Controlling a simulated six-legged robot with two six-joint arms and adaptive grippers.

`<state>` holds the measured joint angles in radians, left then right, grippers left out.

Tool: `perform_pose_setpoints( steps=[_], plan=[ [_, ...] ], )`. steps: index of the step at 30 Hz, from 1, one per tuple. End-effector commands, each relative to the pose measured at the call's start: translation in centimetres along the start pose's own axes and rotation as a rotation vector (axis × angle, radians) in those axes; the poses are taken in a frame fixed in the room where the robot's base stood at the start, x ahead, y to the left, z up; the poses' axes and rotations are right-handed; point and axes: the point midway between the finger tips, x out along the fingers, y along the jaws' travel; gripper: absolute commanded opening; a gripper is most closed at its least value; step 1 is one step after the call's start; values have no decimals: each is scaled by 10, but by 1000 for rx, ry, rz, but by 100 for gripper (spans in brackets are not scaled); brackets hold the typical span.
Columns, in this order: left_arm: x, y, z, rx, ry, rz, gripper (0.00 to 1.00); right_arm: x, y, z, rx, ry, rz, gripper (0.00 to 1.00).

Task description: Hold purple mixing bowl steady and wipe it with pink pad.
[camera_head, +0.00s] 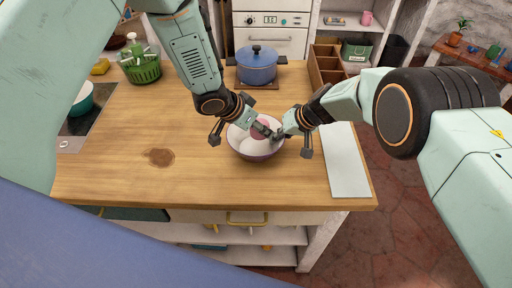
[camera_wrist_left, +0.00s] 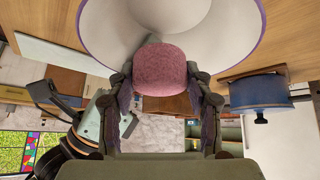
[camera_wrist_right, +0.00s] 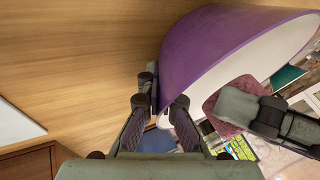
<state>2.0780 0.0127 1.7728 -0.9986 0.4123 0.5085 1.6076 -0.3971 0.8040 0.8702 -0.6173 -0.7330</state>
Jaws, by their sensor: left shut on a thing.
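The purple mixing bowl (camera_head: 243,143), white inside, stands upright on the wooden counter. My left gripper (camera_wrist_left: 160,85) is shut on the pink pad (camera_wrist_left: 160,68) and holds it at the bowl's open mouth; whether the pad touches the inner wall is unclear. The pad also shows in the right wrist view (camera_wrist_right: 212,104), inside the rim. My right gripper (camera_wrist_right: 164,98) is at the right side of the bowl, its fingertips on either side of the purple wall (camera_wrist_right: 205,48) near the rim. I cannot tell whether its fingers press on the wall.
A blue pot (camera_head: 256,68) stands behind the bowl, and a wooden divided box (camera_head: 326,68) is behind right. A pale board (camera_head: 345,165) lies right of the bowl near the counter's edge. A green basket (camera_head: 143,71) is at the back left.

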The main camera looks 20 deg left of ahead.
Motion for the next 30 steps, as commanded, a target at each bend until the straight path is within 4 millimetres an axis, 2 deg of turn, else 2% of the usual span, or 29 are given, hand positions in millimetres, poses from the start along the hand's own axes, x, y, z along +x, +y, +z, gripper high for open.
perform_pose_setpoints(
  steps=[18,30],
  plan=[
    [-41,2,-30,0,1,-1,21,0,0,0,0,1,0,0],
    [-44,2,-32,-1,0,0,21,0,0,0,0,1,1,0]
  ],
)
